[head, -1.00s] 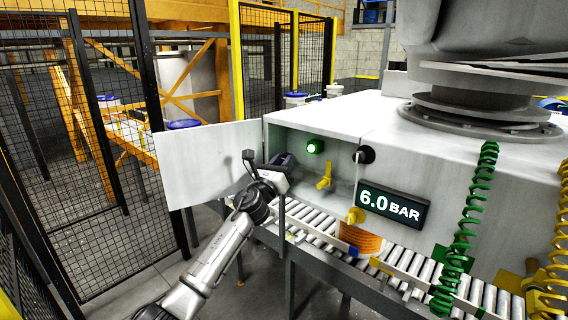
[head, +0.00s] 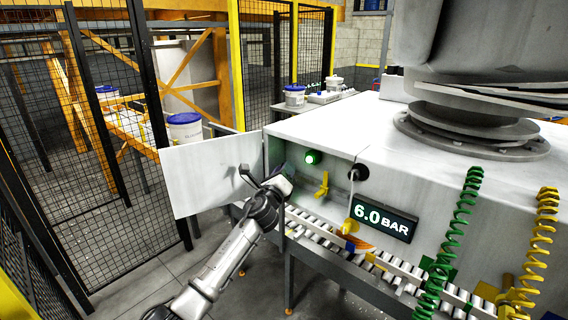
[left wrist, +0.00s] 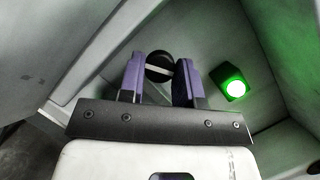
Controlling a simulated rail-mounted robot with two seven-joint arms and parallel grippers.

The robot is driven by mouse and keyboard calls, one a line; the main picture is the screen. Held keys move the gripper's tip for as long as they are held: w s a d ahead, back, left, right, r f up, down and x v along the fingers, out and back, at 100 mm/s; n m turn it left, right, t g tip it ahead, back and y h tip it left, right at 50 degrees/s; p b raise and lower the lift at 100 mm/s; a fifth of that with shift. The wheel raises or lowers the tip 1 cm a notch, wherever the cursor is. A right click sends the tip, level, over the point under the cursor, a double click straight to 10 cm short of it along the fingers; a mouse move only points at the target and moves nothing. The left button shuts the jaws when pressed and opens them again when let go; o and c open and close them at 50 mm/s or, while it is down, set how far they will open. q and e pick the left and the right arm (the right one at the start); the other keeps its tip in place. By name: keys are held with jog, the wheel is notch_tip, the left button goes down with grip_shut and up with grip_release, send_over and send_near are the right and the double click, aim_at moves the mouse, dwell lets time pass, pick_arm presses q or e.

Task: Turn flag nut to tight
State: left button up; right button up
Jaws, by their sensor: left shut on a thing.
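My left gripper (head: 279,175) reaches into the open bay at the left end of the grey cabinet. In the left wrist view its two purple fingers (left wrist: 162,75) are shut on a round black knob (left wrist: 158,64) with a pale bar across it. The knob is partly hidden by the fingers. In the head view my gripper hides the knob. I cannot tell which piece is the flag nut. My right gripper is not in view.
A lit green lamp (head: 312,158) is beside the gripper; it also shows in the left wrist view (left wrist: 232,86). An open white door panel (head: 205,173) stands left. A display (head: 383,217) reads 6.0 BAR. A roller conveyor (head: 318,228) runs below. Coiled hoses (head: 452,240) hang right.

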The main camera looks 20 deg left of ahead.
pick_arm(q)
jog(key=shift+r+n+y+p, duration=0.1)
jog(key=shift+n+y+p, duration=0.3)
jog(key=shift+n+p, duration=0.15)
jog(key=o, duration=0.6)
jog(key=shift+s, duration=0.55)
jog(key=shift+b+v, duration=0.6)
jog(key=shift+v, duration=5.8)
